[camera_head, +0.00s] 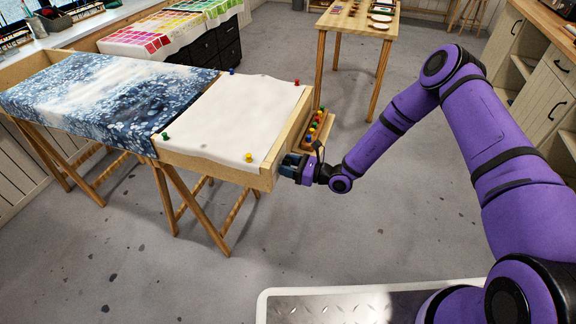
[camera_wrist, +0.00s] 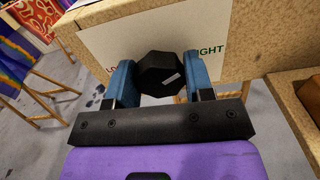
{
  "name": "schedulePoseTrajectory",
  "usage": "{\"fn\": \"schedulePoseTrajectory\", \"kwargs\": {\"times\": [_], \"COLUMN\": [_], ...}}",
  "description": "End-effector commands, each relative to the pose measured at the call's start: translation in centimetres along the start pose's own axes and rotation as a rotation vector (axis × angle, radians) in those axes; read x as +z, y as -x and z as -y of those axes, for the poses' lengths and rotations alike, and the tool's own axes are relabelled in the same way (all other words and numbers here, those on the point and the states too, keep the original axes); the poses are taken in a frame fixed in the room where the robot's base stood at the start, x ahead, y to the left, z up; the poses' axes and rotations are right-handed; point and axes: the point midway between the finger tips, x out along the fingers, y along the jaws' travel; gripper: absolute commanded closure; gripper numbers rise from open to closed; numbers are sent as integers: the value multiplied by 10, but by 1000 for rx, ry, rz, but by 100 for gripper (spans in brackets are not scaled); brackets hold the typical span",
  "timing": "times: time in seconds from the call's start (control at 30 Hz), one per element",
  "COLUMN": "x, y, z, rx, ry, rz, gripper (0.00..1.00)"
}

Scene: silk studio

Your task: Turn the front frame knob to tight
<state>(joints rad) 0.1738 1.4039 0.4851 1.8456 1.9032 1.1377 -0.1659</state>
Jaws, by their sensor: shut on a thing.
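The front frame knob (camera_wrist: 160,75) is a black faceted knob with a small pale mark, in the wrist view. It sits on the end of the wooden frame (camera_head: 215,174), in front of a white label (camera_wrist: 115,37) with green letters "GHT" at right and red letters at left, partly hidden. My gripper (camera_wrist: 162,82) has its two blue fingers on either side of the knob and is shut on it. In the head view my gripper (camera_head: 285,166) is at the frame's near right end, and the knob is hidden there.
White cloth (camera_head: 240,115) is stretched on the frame, with coloured pins at its corners. Blue patterned cloth (camera_head: 100,90) covers the left part. A small wooden tray (camera_head: 322,137) with several coloured pins is fixed beside my gripper. A wooden table (camera_head: 357,22) stands behind. The floor in front is clear.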

Motion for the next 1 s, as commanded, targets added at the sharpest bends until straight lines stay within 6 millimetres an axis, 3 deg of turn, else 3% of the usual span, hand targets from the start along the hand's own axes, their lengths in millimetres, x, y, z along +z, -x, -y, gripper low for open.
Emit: {"fn": "schedulePoseTrajectory", "kwargs": {"times": [0.5, 1.0], "x": [-1, -1], "y": [1, 1], "z": [1, 1], "rx": [-2, -1], "ry": [-344, -412], "rz": [-2, -2], "gripper": [76, 76]}}
